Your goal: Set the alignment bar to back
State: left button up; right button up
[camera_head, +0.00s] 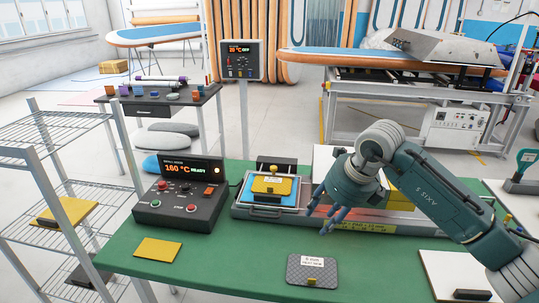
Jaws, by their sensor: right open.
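On the green table (225,258), a long grey fixture (262,213) carries a blue plate with a yellow block (272,186) and a small knob on top. A yellow label (368,227) is on its front right. I cannot tell for certain which part is the alignment bar; my right arm covers much of the fixture's right side. My right gripper (326,221) is open, with its fingers pointing down and left over the fixture's front middle. It appears empty, and I cannot tell whether it touches the fixture. My left gripper is not in view.
A control box (180,197) reading 160 °C READY stands left of the fixture. A yellow sheet (158,250) and a dark grey patterned pad (312,271) lie in front. A white board (455,268) lies at right. A wire rack (50,190) stands left.

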aim_at(274, 170)
jog(key=i+j, duration=0.1)
jog(key=i, duration=0.3)
jog(key=i+j, duration=0.15)
jog(key=i, duration=0.25)
jog(key=i+j, duration=0.1)
jog(key=i, duration=0.3)
